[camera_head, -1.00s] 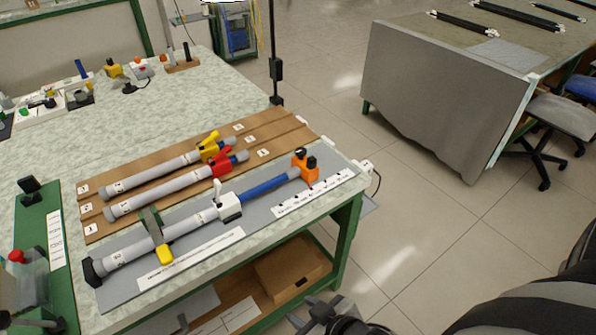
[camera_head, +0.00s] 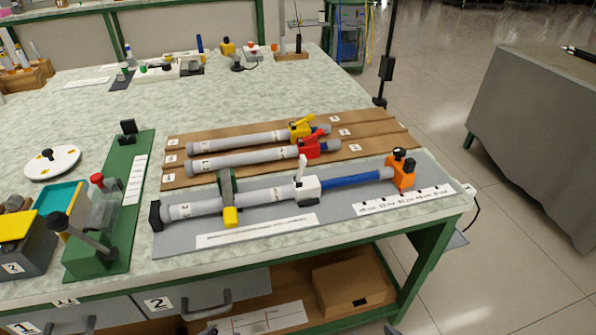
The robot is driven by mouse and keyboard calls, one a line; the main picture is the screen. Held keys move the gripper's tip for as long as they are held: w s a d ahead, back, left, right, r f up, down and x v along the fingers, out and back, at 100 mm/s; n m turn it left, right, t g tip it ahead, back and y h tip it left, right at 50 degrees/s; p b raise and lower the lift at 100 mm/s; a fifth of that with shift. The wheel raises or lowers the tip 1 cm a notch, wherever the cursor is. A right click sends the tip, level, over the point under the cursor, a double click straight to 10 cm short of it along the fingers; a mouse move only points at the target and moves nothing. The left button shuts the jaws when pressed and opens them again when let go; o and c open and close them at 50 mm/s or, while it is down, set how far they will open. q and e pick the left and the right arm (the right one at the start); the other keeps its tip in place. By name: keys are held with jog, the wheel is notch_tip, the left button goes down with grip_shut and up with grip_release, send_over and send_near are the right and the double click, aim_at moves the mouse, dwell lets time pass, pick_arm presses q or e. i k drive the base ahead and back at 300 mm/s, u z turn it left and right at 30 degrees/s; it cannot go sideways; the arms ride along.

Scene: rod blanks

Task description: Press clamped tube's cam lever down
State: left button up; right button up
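A grey tube (camera_head: 258,197) lies on a grey mat (camera_head: 345,210) near the table's front. A dark green clamp (camera_head: 226,186) with a yellow block (camera_head: 231,217) sits across it. A white cam collar (camera_head: 307,189) is on the tube's right end, and its white cam lever (camera_head: 302,166) stands up. A blue rod (camera_head: 350,180) runs from the collar to an orange block (camera_head: 401,173) with black knobs. A black end block (camera_head: 155,214) is at the tube's left end.
Two more grey tubes, with a yellow lever (camera_head: 302,127) and a red lever (camera_head: 310,146), lie on a brown board (camera_head: 180,181) behind. A green fixture (camera_head: 130,195) stands left. A cardboard box (camera_head: 352,288) sits on the shelf below.

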aim_at(303, 160)
jog(key=u, duration=0.25)
jog(key=k, duration=0.65)
jog(key=u, duration=0.6)
jog(key=k, duration=0.65)
jog(key=u, duration=0.9)
jog(key=i, duration=0.9)
jog(key=z, duration=0.5)
jog(key=i, duration=0.85)
jog(key=z, duration=0.9)
